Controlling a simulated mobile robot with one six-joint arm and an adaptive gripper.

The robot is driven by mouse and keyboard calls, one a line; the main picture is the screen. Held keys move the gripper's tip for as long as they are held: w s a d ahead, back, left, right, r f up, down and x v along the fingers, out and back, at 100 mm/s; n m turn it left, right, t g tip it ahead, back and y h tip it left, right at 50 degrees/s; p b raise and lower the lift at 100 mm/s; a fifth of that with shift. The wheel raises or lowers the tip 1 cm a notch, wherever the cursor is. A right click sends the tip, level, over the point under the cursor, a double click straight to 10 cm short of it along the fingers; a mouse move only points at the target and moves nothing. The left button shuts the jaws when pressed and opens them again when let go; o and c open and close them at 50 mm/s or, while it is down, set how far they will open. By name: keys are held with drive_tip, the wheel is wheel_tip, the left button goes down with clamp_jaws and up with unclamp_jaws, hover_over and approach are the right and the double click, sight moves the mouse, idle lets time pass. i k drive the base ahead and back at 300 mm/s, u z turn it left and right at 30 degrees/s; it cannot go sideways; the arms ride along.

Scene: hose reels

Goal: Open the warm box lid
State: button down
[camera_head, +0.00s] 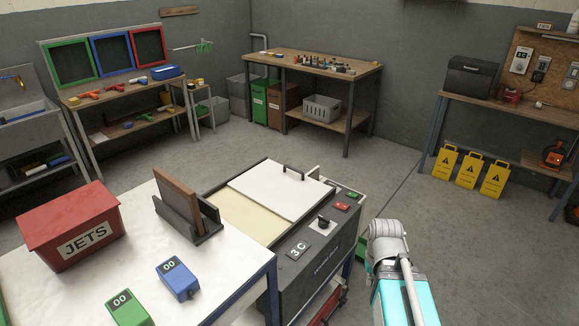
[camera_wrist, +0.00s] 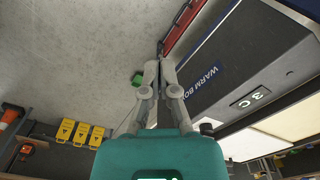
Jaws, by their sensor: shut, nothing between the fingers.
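The warm box (camera_head: 318,262) is a dark grey cabinet with a "3 C" label, a knob and red and green buttons on its front. Its white lid panel (camera_head: 270,196) lies flat on top, with a dark bar handle (camera_head: 293,172) at the far edge. A cream surface (camera_head: 236,219) shows beside the panel. In the wrist view the box front (camera_wrist: 250,65) reads "WARM BO" and is at the right. My gripper (camera_wrist: 159,66) is shut and empty, pointing past the box's side, apart from the lid. In the head view my arm is right of the box; the fingers cannot be made out there.
A white-topped table (camera_head: 215,285) adjoins the box on the left, with a red JETS box (camera_head: 75,225), a dark holder (camera_head: 188,215) and blue and green devices. Yellow signs (camera_head: 468,170) stand beneath the right bench. Grey floor is clear behind the box.

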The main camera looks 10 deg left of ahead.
sight(285, 191)
drive_tip(key=z, duration=0.45)
drive_tip(key=i, duration=1.15)
drive_tip(key=u, duration=0.35)
